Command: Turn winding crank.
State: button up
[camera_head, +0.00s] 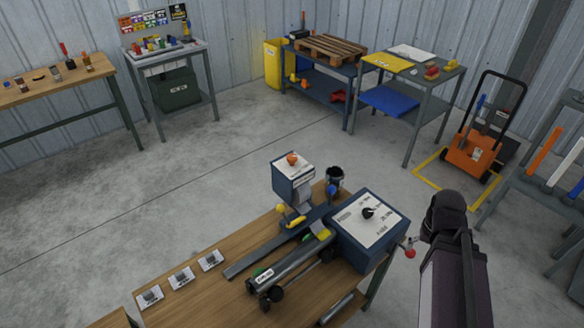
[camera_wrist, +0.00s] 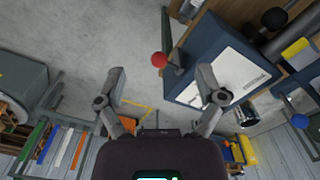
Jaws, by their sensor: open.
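The winding crank has a red ball knob (camera_head: 409,253) on a short metal arm at the right side of a blue box (camera_head: 362,257) with a white labelled top. In the wrist view the red knob (camera_wrist: 159,60) sits just beyond the fingertips, about midway between them, and the box (camera_wrist: 215,60) lies to the right. My gripper (camera_wrist: 161,75) is open and empty, its two fingers spread wide. It does not appear to touch the knob. In the head view my arm stands right of the crank, and its fingers cannot be made out.
The box stands on a wooden bench (camera_head: 215,285) with a long clamp-like tool (camera_head: 290,262), yellow handles and a second blue box (camera_head: 293,181). An orange cart (camera_head: 470,152) is farther back. A rack (camera_head: 545,190) stands at the right. The grey floor between is clear.

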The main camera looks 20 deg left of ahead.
dwell(0.6)
jog(key=c, duration=0.4)
jog(key=shift+a, duration=0.5)
jog(key=shift+c, duration=0.2)
